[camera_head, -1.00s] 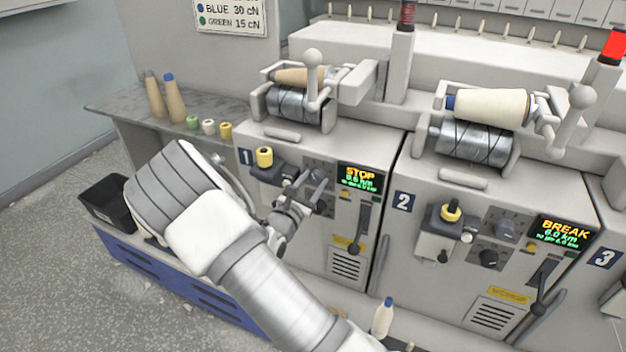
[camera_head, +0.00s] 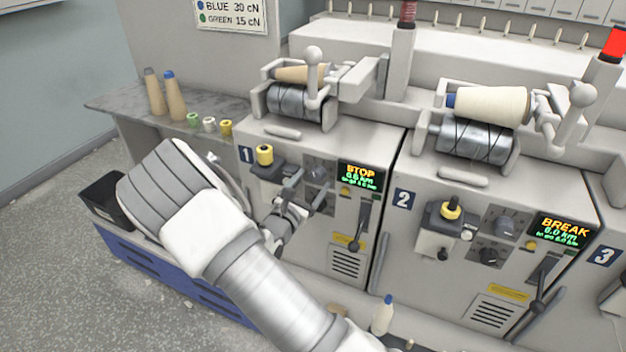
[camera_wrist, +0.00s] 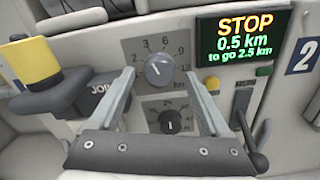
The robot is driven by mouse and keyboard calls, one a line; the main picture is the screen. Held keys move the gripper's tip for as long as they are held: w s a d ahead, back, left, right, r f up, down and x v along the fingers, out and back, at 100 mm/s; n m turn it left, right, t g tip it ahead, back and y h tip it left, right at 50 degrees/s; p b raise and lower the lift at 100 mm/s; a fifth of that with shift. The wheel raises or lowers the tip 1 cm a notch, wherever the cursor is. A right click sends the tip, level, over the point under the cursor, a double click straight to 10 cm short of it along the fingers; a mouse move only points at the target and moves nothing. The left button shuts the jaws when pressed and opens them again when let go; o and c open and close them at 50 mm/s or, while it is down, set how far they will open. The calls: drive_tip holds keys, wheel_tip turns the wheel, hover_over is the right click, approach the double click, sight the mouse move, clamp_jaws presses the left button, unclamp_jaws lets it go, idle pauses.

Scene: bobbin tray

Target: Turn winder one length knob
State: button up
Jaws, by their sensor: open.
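Winder one's panel has a grey upper knob (camera_wrist: 158,68) with a white pointer line, on a numbered dial marked in km. The knob also shows in the head view (camera_head: 317,173). A dark lower knob (camera_wrist: 171,122) sits below it, seen between my fingers. My gripper (camera_wrist: 158,76) is open and empty, facing the panel. In the wrist view its fingertips lie left and right of the upper knob; I see no contact. The display (camera_wrist: 243,37) reads STOP, 0.5 km, to go 2.5 km.
A yellow bobbin (camera_wrist: 32,62) on a dark holder stands left of the dials. A black-handled lever (camera_wrist: 250,145) is at the right, below a yellow button (camera_wrist: 263,71). Winder two (camera_head: 425,280) stands to the right, showing BREAK. A black bin (camera_head: 100,200) is at the left.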

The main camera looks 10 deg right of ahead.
drive_tip(key=p+v, duration=0.1)
drive_tip(key=v, duration=1.5)
drive_tip(key=s+d+r+m+g+p, duration=0.5)
drive_tip(key=s+d+r+m+g, duration=0.6)
drive_tip(key=d+r+m+g, duration=0.3)
drive_tip(key=s+a+r+m+t+y+p, duration=0.1)
drive_tip(key=s+r+m+t+y+p, duration=0.1)
drive_tip(key=s+r+m+y, duration=0.3)
drive_tip(key=s+a+r+m+t+y+p, duration=0.2)
drive_tip(key=s+r+m+y, duration=0.3)
drive_tip(key=r, duration=0.5)
drive_tip(key=shift+s+a+r+m+t+y, duration=0.25)
drive_tip(key=shift+m+t, duration=0.25)
drive_tip(key=shift+m, duration=0.5)
